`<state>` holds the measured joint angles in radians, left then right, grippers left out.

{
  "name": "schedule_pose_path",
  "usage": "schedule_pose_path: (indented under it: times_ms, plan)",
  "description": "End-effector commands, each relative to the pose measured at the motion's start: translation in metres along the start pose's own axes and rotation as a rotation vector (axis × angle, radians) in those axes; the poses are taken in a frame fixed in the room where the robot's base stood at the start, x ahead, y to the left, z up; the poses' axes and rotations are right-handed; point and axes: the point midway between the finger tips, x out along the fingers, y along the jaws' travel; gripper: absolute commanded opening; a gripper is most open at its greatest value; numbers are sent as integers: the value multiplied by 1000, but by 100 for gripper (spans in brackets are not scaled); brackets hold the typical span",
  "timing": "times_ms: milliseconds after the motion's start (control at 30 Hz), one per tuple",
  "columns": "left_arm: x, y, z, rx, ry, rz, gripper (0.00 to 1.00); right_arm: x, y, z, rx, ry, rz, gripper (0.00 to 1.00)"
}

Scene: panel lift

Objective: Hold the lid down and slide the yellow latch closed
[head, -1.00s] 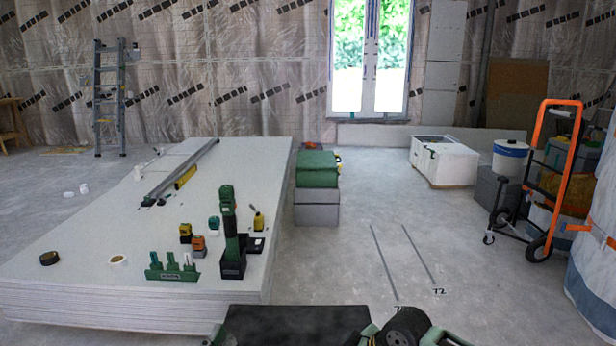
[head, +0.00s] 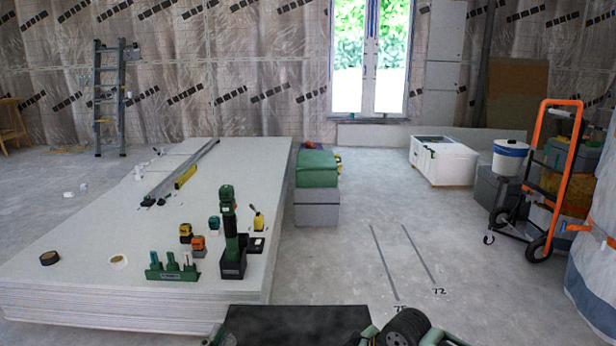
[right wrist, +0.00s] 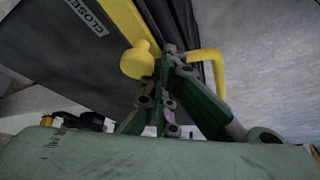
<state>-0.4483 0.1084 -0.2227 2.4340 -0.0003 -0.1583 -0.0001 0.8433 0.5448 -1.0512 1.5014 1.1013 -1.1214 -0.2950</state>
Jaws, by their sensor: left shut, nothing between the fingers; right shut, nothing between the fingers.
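In the right wrist view, a yellow latch with a round knob (right wrist: 137,62) runs along a dark panel edge, near a label reading CLOSED (right wrist: 87,16). My right gripper (right wrist: 169,58) is shut and empty, its fingertips close beside the knob; I cannot tell if they touch it. A bent yellow bar (right wrist: 212,62) stands on the other side of the fingers. In the head view a dark flat surface (head: 295,325) is cut by the bottom edge; I cannot tell whether it is the lid. A small part of my left gripper (head: 218,335) shows beside it; it is shut.
A stack of white boards (head: 130,297) holds tools and a green rack (head: 172,272). Green and grey cases (head: 317,208) stand beside it. A white crate (head: 455,168) and an orange hand truck (head: 545,150) are further right. The floor between is clear, with two dark strips.

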Motion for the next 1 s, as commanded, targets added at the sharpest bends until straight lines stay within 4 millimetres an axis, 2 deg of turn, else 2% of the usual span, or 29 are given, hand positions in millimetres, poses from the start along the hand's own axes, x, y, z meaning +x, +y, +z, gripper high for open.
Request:
schedule_pose_path:
  times_ms: [533,1000]
  plan:
    - [0,0,2,0,-14,-1,0,-2,1,0,1,-2,2,0]
    - [-8,-5,41,5,-216,-11,0,-8,1,-4,1,-1,1,0]
